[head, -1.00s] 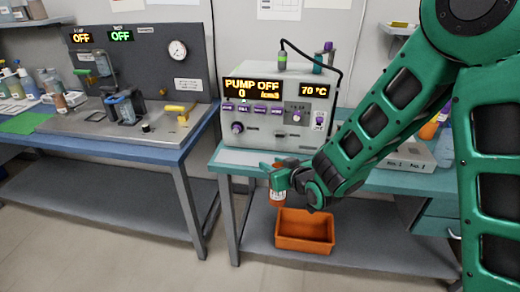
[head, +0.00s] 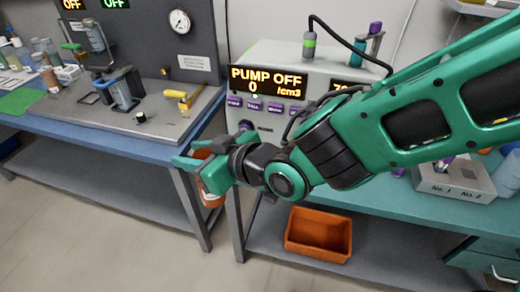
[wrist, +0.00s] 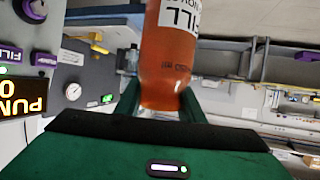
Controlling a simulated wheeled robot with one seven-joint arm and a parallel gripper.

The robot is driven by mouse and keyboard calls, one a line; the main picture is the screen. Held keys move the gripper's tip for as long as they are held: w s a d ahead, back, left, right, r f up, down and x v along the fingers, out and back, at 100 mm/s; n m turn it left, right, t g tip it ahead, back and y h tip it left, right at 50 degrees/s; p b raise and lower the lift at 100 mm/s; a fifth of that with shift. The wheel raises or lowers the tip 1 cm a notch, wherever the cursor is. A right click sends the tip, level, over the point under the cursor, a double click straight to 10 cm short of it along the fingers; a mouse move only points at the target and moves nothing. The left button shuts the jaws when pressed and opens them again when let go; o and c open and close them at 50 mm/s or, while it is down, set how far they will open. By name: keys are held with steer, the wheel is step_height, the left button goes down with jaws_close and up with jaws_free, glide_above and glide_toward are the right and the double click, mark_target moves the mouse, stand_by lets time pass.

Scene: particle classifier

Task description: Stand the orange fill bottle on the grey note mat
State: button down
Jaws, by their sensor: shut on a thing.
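The orange fill bottle (head: 212,187) is in my gripper (head: 203,168), in front of the gap between the two benches. It hangs roughly upright, clear of any surface. In the wrist view the bottle (wrist: 168,62) has clear orange sides and a white label with "FILL" on it. My gripper (wrist: 163,102) is shut on it, with a green finger on each side. I cannot make out a grey note mat for sure in either view.
The blue-edged left bench (head: 110,145) carries a metal plate with a yellow-handled valve (head: 183,97), a green mat (head: 18,101) and several small bottles. The pump box (head: 270,85) stands on the right bench. An orange bin (head: 318,236) sits on the lower shelf.

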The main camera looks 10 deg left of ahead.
steer(key=w+d, duration=0.2)
steer(key=w, duration=1.7)
steer(key=f, duration=0.7)
steer(key=shift+w+a, duration=0.2)
steer(key=shift+w, duration=0.15)
steer(key=c, duration=1.5)
jaws_free()
steer(key=shift+o, duration=0.2)
steer(key=shift+s, duration=0.1)
steer(key=v, duration=1.2)
